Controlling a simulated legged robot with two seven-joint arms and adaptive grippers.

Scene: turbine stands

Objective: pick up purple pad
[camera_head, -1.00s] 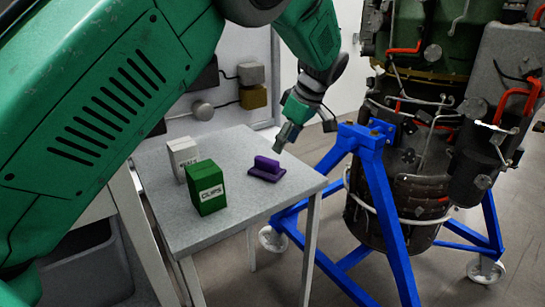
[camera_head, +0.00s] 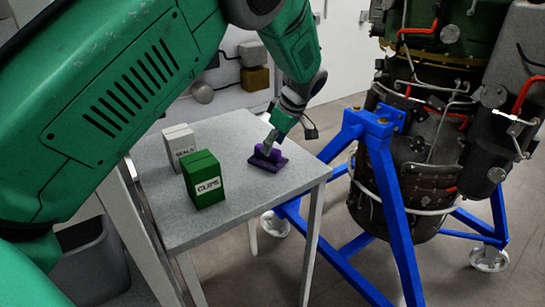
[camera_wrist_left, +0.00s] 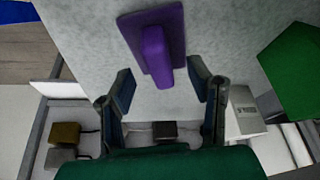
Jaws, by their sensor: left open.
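The purple pad (camera_head: 268,158) lies on the grey table (camera_head: 230,215), its raised grip upwards. My left gripper (camera_head: 269,147) is right at the pad from above, partly covering it in the head view. In the left wrist view the pad (camera_wrist_left: 156,45) lies ahead of the open fingers, and the near end of its raised grip reaches towards the gap between the fingertips (camera_wrist_left: 162,80). The fingers stand apart on either side and nothing is held. My right gripper is not in view.
A green CLIPS box (camera_head: 204,181) and a white SEALS box (camera_head: 180,149) stand left of the pad. A blue stand (camera_head: 385,190) holding a dark turbine (camera_head: 410,165) is right of the table. The table's front right is clear.

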